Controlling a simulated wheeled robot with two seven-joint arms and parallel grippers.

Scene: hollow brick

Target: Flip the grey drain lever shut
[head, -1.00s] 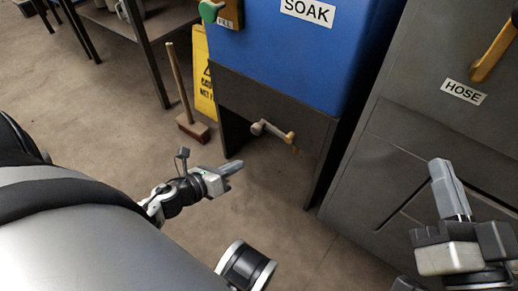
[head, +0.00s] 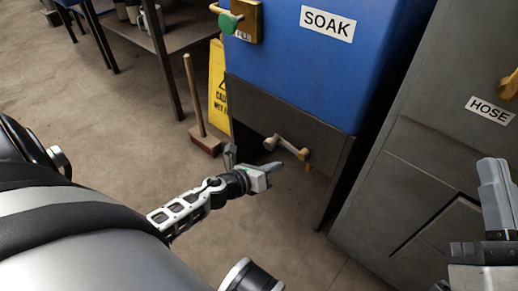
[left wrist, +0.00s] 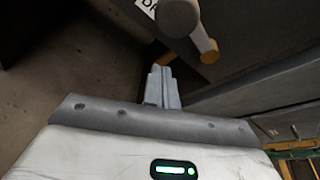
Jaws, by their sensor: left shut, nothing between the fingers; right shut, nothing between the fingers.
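The grey drain lever (head: 289,144) sticks out from the dark panel below the blue soak tank, with a brass-coloured outlet (head: 307,159) at its right end. In the left wrist view, the lever's rounded grey end (left wrist: 180,16) shows just beyond my fingers, with the brass part (left wrist: 209,55) to its right. My left gripper (head: 279,166) is shut and empty, just below and left of the lever; they look apart. In the left wrist view its closed fingers (left wrist: 162,75) point toward the lever. My right gripper (head: 492,168) is shut and empty at the right, in front of the grey cabinet.
The blue tank (head: 290,65) carries a SOAK label and a green-knobbed fill valve (head: 229,22). A grey cabinet (head: 410,140) with a HOSE label stands right. A broom (head: 203,140) and yellow caution sign (head: 217,85) stand left of the tank. Floor at left is open.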

